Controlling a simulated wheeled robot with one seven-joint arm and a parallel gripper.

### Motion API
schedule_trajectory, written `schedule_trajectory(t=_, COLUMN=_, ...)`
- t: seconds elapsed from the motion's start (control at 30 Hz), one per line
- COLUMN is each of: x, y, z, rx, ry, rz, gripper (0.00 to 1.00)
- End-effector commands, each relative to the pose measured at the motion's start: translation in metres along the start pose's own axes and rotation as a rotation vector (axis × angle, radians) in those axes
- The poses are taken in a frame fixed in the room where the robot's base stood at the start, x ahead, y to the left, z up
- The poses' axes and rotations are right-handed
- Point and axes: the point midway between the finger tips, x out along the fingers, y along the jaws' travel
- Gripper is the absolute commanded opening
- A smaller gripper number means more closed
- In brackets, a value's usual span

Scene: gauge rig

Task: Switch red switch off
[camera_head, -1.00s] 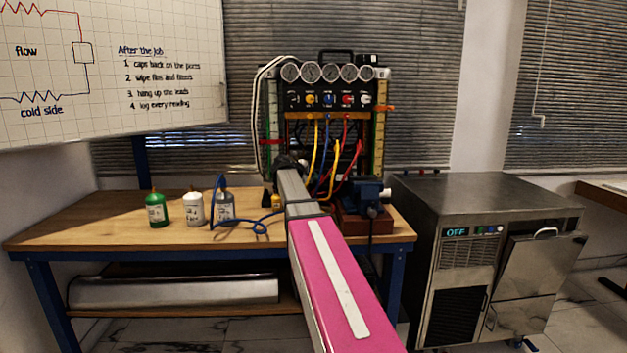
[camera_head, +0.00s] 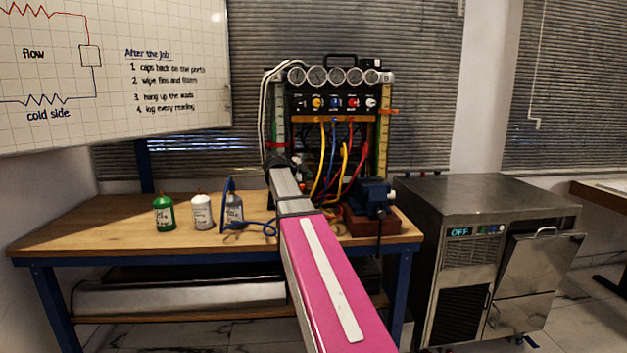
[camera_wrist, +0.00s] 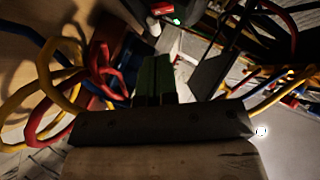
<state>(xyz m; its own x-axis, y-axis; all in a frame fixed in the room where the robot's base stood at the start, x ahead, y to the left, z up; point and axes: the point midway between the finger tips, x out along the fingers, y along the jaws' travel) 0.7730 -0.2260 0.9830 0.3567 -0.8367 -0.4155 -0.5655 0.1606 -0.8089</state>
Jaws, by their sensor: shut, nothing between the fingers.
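The gauge rig (camera_head: 330,120) stands on the bench with a row of coloured knobs under its gauges. A red knob (camera_head: 353,103) is in that row, above the red hose; I cannot tell whether it is the red switch. In the wrist view, a small red part (camera_wrist: 163,8) shows at the top edge near a green lit spot (camera_wrist: 178,21); its setting is not readable. My gripper (camera_wrist: 155,62) is shut and empty, its green fingers together, pointing toward that area and apart from the red part. In the head view my arm reaches the rig's lower left; the fingers are not clear there.
Red, yellow and blue hoses (camera_wrist: 95,65) loop close left of my gripper, with more at right. A blue vise (camera_head: 374,196) stands right of my arm. Several bottles (camera_head: 202,211) stand at left on the bench (camera_head: 100,228). A steel machine (camera_head: 480,200) showing OFF stands at right.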

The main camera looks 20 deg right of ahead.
Motion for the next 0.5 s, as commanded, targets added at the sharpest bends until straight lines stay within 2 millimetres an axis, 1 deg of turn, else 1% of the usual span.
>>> schedule_trajectory(t=0.23, x=-0.0012, y=0.0046, z=0.0029, rx=0.0, ry=0.0, rz=0.0, gripper=0.0)
schedule_trajectory(t=0.5, x=-0.0013, y=0.0051, z=0.0034, rx=0.0, ry=0.0, rz=0.0, gripper=0.0)
